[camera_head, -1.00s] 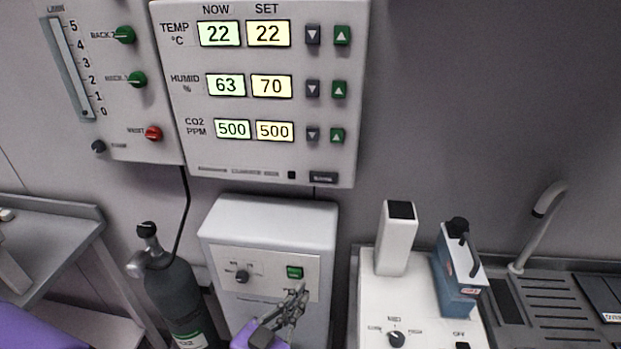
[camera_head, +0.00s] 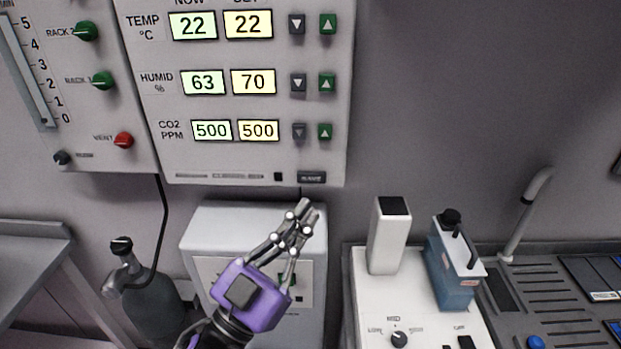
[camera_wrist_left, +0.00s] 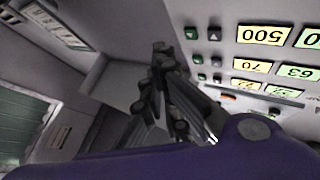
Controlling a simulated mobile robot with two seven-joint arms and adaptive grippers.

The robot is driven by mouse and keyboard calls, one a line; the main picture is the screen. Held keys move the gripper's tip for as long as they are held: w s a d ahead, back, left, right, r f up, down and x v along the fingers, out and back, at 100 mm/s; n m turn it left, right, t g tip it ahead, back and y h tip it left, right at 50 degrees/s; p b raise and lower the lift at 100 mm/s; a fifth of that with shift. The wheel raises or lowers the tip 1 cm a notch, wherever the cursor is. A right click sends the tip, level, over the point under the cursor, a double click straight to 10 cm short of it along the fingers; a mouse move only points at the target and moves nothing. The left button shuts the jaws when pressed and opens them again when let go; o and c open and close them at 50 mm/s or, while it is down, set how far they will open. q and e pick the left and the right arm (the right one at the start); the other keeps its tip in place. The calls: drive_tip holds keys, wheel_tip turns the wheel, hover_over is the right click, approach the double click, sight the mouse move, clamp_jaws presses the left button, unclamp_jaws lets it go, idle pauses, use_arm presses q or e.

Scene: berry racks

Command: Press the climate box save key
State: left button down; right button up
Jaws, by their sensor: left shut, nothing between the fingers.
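The climate box (camera_head: 335,100) hangs on the wall, with displays reading temp 22/22, humidity 63/70 and CO2 500/500. Its dark save key (camera_head: 312,177) is at the lower right edge; its label is too small to read surely. My left gripper (camera_head: 307,207) is shut and empty, pointing up, its fingertips just below the save key in the head view. I cannot tell whether they touch anything. In the left wrist view the gripper (camera_wrist_left: 160,50) shows near the upside-down panel (camera_wrist_left: 215,20); I cannot make out the save key there. My right gripper is not in view.
A white box (camera_head: 215,215) with a green switch stands behind my left gripper. A grey gas bottle (camera_head: 150,305) stands left of it. A white device (camera_head: 365,300) with a blue block (camera_head: 452,275) is at right. A valve panel (camera_head: 100,135) hangs at left.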

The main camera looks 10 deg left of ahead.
sight(305, 179)
use_arm(q)
drive_tip(key=shift+w, duration=0.1)
drive_tip(key=w+a, duration=0.2)
drive_tip(key=w, duration=0.6)
drive_tip(key=shift+w, duration=0.25)
drive_tip(key=shift+d, duration=0.1)
idle(1.0)
drive_tip(key=shift+w, duration=0.4)
drive_tip(key=shift+w+a, duration=0.2)
drive_tip(key=shift+w, duration=0.2)
idle(0.7)
drive_tip(key=shift+w+a+r, duration=0.1)
drive_tip(key=shift+r, duration=0.15)
idle(0.6)
